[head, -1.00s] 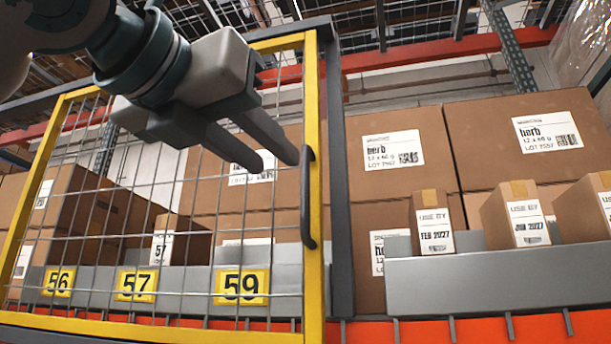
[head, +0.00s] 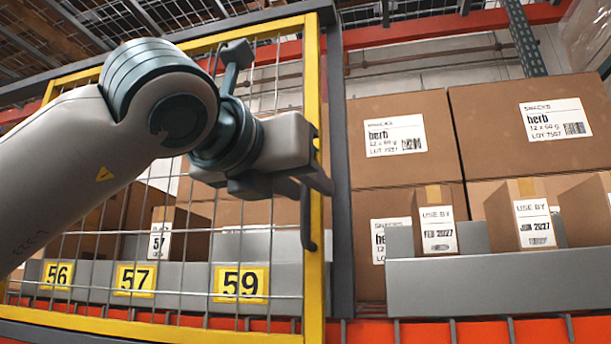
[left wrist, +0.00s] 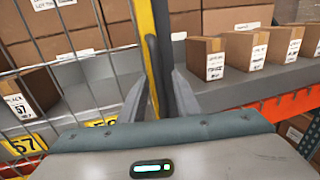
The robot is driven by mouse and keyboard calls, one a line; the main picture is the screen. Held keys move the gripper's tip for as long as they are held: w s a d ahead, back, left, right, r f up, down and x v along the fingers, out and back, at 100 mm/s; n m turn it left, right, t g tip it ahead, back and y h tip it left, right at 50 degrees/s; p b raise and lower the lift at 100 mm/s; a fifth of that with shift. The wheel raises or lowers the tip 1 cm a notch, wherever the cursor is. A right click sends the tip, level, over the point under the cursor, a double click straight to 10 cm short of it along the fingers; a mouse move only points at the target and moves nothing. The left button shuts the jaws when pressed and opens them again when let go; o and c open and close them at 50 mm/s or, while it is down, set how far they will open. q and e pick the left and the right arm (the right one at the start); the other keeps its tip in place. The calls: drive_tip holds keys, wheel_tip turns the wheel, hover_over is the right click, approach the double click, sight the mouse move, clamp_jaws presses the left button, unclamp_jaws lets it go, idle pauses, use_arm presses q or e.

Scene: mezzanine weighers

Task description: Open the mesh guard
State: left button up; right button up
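The mesh guard is a yellow-framed wire panel (head: 313,90) across the left of the head view, and it stands closed against a grey post. Its dark upright handle (head: 306,228) is on the right side of the frame, its upper part hidden by my left gripper (head: 318,181). In the left wrist view, the two fingers of my left gripper (left wrist: 160,95) are apart, with the handle (left wrist: 153,62) and the yellow frame showing between them. I cannot tell whether a finger touches the handle. My right gripper is in neither view.
The grey post (head: 341,150) stands just right of the guard. Large cardboard boxes (head: 400,170) stand behind. Small use-by boxes (head: 436,222) stand behind a grey ledge (head: 480,284) on the right. Yellow number plates (head: 240,284) show behind the mesh.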

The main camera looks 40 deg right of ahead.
use_arm(q)
drive_tip(key=shift+w+d, duration=0.1)
drive_tip(key=shift+d, duration=0.1)
clamp_jaws()
drive_tip(key=shift+a, duration=0.1)
